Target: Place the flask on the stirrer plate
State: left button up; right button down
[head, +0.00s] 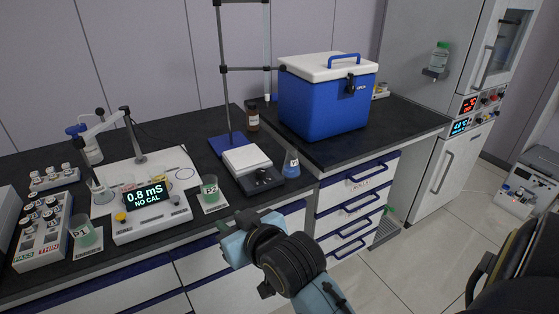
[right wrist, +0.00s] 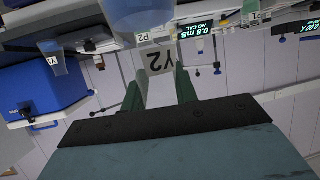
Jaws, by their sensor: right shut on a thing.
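The stirrer plate (head: 247,160), with a white top and a dark front, stands on the bench beside a blue stand base; its top looks bare. A small blue flask (head: 291,166) with a white label stands just right of it; it also shows in the right wrist view (right wrist: 58,66). My right gripper (head: 226,238) is in front of the bench, below the stirrer plate in the head view. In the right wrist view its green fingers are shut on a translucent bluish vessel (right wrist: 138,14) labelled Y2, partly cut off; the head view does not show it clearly. My left gripper is out of view.
A blue cooler box (head: 325,105) stands behind the flask. A tall stand (head: 225,90) rises behind the stirrer plate. A meter (head: 150,205) and beaker P2 (head: 210,190) stand to the left. Floor is free on the right, with a chair (head: 500,270) at the edge.

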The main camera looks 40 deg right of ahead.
aim_at(246, 155)
jog(key=z, duration=0.25)
jog(key=k, duration=0.35)
jog(key=z, duration=1)
jog(key=i, duration=0.9)
jog(key=u, duration=0.9)
jog(key=i, duration=0.5)
jog(key=u, duration=0.5)
